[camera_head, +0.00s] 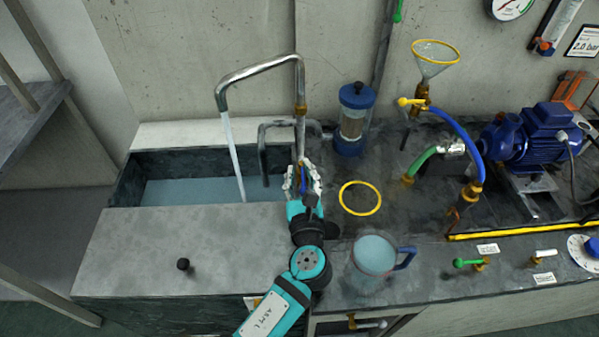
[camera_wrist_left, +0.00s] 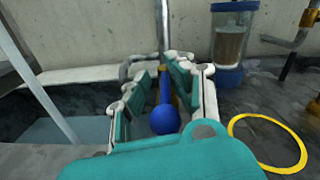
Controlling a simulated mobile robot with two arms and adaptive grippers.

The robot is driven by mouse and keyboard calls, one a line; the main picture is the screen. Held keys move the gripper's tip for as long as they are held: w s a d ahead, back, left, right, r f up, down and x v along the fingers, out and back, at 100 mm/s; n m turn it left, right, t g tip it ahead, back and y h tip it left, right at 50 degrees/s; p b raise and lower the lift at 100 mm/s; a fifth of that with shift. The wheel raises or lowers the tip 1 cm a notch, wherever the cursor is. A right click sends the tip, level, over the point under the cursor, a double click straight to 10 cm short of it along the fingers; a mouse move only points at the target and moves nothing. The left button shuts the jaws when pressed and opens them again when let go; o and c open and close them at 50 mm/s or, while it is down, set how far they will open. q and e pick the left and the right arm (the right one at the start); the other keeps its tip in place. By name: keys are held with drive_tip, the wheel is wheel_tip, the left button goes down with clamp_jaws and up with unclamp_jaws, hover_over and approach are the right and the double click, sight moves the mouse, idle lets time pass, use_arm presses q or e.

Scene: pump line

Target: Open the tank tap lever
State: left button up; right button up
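The tank tap's bent metal pipe (camera_head: 262,69) rises at the back of the sunken water tank (camera_head: 158,167), left of centre in the head view. A stream of water (camera_head: 235,160) runs from its spout into the tank, and it also shows at the left of the left wrist view (camera_wrist_left: 40,95). My left gripper (camera_head: 303,180) is at the foot of the upright pipe. In the left wrist view the blue tap lever (camera_wrist_left: 165,118), with a round knob, lies between its parted fingers (camera_wrist_left: 164,85). I see no clear grip on it. My right gripper is out of view.
A jug of water (camera_head: 375,254) and a yellow ring (camera_head: 360,198) are right of my left arm. A blue-capped filter (camera_head: 354,118) stands behind. A black knob (camera_head: 183,264) is on the left slab. The funnel (camera_head: 434,60), hoses and blue pump (camera_head: 540,135) fill the right side.

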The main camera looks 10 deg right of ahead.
use_arm(q)
drive_tip(key=s, duration=1.2)
drive_tip(key=shift+a, duration=0.1)
